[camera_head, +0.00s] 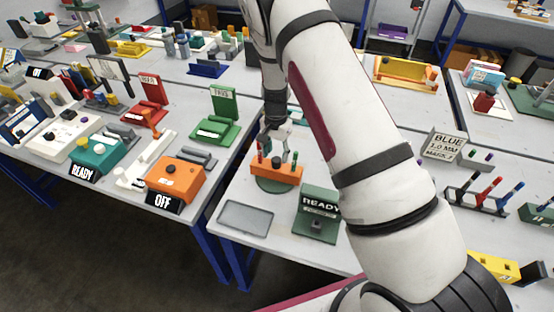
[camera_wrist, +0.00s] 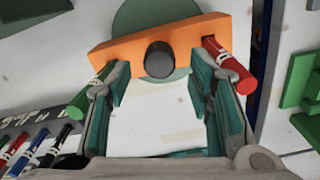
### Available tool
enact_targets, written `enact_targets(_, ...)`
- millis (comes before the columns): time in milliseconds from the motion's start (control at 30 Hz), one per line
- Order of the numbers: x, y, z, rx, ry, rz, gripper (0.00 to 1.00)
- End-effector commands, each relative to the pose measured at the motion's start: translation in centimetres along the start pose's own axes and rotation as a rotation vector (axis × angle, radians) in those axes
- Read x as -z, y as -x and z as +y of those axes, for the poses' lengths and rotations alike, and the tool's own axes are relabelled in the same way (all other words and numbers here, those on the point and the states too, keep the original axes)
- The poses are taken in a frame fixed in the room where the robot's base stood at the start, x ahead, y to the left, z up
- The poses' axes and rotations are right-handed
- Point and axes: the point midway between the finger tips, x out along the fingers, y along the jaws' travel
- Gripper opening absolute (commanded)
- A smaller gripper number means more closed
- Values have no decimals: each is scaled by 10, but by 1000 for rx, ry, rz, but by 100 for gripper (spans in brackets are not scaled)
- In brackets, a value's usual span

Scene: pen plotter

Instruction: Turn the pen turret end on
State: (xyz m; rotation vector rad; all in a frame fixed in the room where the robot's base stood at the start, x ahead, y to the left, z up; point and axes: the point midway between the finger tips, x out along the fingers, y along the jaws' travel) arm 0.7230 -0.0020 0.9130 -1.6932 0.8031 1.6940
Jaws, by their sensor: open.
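The pen turret is an orange bar (camera_head: 277,174) on a round green disc (camera_head: 270,186), left of my arm in the head view. A dark round knob (camera_head: 276,162) stands at the bar's middle, with a red pen (camera_head: 260,150) and a green pen (camera_head: 294,157) at its ends. In the wrist view the orange bar (camera_wrist: 120,50) runs across the top, with the dark knob (camera_wrist: 159,59) in its middle, the green pen (camera_wrist: 92,92) left and the red pen (camera_wrist: 229,66) right. My gripper (camera_wrist: 158,76) is open above the turret, fingers either side of the knob. Contact cannot be told.
A green READY block (camera_head: 318,215) and a grey tray (camera_head: 246,215) stand in front of the turret. A pen rack (camera_head: 484,200) and a BLUE sign (camera_head: 446,147) are to the right. A crowded table is to the left, across a gap.

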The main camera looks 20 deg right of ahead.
Motion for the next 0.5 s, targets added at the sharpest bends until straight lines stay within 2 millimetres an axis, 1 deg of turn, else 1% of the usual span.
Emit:
enact_targets(33,-1,-9,2,-2,0,-1,47)
enact_targets(100,0,-18,2,-2,-1,-1,47)
enact_targets(200,0,-28,1,-1,-1,-1,47)
enact_targets(333,0,-35,1,0,0,1,47)
enact_targets(500,0,-37,0,1,0,1,47)
